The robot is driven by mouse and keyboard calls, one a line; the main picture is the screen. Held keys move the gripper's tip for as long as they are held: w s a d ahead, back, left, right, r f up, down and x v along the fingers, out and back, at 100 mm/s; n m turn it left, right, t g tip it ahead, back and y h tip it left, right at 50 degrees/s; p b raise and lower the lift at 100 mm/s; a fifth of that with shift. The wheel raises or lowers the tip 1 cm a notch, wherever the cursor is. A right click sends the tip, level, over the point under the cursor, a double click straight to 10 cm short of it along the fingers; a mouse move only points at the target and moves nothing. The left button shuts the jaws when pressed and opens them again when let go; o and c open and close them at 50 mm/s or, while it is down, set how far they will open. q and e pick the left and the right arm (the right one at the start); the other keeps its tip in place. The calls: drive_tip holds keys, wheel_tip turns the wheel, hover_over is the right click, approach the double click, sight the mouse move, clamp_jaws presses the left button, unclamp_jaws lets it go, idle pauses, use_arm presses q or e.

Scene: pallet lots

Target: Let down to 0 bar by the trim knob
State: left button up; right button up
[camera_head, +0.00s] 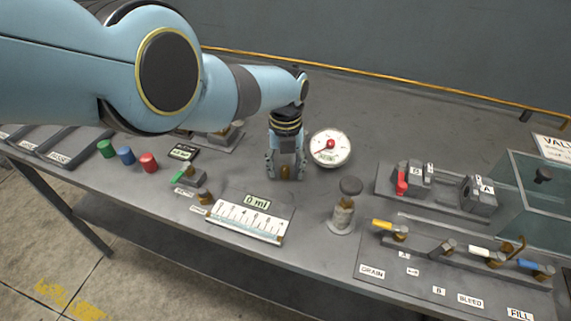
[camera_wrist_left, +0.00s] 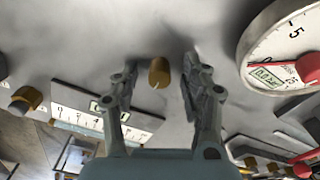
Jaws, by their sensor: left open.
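A small brass knob (camera_head: 285,173), which looks like the trim knob, stands on the bench left of the round gauge; no label on it is readable. My left gripper (camera_head: 285,170) points down over it, open. In the left wrist view the brass knob (camera_wrist_left: 159,73) lies between the spread fingers of the left gripper (camera_wrist_left: 160,70), with a gap on each side. The white gauge (camera_head: 330,148) has a red needle and hub; in the left wrist view the gauge (camera_wrist_left: 290,45) shows a small display that seems to read 0.0 bar. My right gripper is not in view.
A display panel reading 0 ml (camera_head: 257,202) lies in front of the knob. A capped metal cylinder (camera_head: 343,214) stands to the right. A valve board (camera_head: 455,265) with coloured levers and a clear tank (camera_head: 540,190) are farther right. Coloured cylinders (camera_head: 126,156) stand left.

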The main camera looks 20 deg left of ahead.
sight(286, 168)
use_arm(q)
drive_tip(key=shift+w+r, duration=0.1)
drive_tip(key=shift+r, duration=0.65)
wheel_tip(286, 168, up, 10)
drive_tip(key=shift+r, duration=0.25)
